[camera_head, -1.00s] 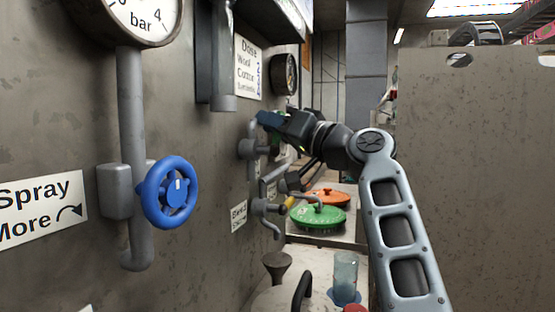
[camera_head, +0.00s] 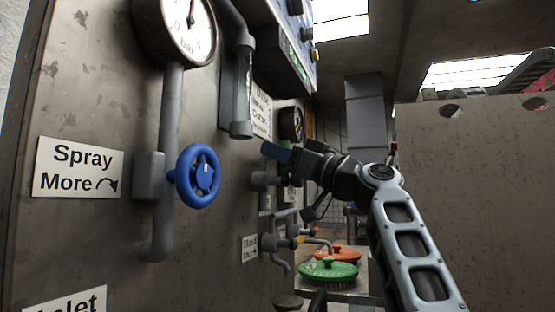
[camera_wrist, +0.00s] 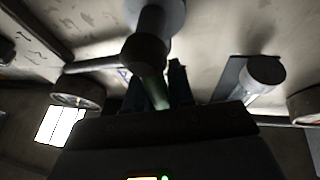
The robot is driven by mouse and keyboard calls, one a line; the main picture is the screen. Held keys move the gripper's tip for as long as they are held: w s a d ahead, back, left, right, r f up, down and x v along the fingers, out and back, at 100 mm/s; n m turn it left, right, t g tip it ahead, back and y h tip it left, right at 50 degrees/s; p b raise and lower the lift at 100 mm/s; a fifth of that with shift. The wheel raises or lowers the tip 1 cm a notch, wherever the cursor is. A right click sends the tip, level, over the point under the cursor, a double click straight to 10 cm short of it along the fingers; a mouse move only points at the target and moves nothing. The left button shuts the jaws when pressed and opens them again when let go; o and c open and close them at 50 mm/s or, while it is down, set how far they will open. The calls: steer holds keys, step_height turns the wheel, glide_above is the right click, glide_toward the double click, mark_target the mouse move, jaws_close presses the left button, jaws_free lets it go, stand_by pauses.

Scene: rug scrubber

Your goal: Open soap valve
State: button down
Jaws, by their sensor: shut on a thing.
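My gripper (camera_head: 276,154) reaches in from the right to the grey pipework on the wall panel. Its blue fingers are shut on a greenish valve handle (camera_wrist: 154,93), seen between them in the wrist view. The handle joins a dark round valve body (camera_wrist: 144,52) on a grey pipe stub.
A blue handwheel (camera_head: 198,176) and a pressure gauge (camera_head: 186,22) are on the panel at left, beside a "Spray More" sign (camera_head: 80,168). A lower valve with a yellow part (camera_head: 298,240) sits below my gripper. Green (camera_head: 328,270) and orange (camera_head: 337,253) lidded items stand behind.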

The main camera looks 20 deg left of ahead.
steer(key=shift+f, duration=0.2)
steer(key=c, duration=1.1)
jaws_free()
steer(key=shift+r, duration=0.15)
steer(key=p+v, duration=0.1)
steer(key=v, duration=0.6)
steer(key=shift+s+d, duration=0.15)
steer(key=shift+d, duration=0.2)
steer(key=shift+f, duration=0.25)
steer(key=b+v, duration=0.3)
steer(key=v, duration=0.6)
steer(key=shift+d, duration=0.1)
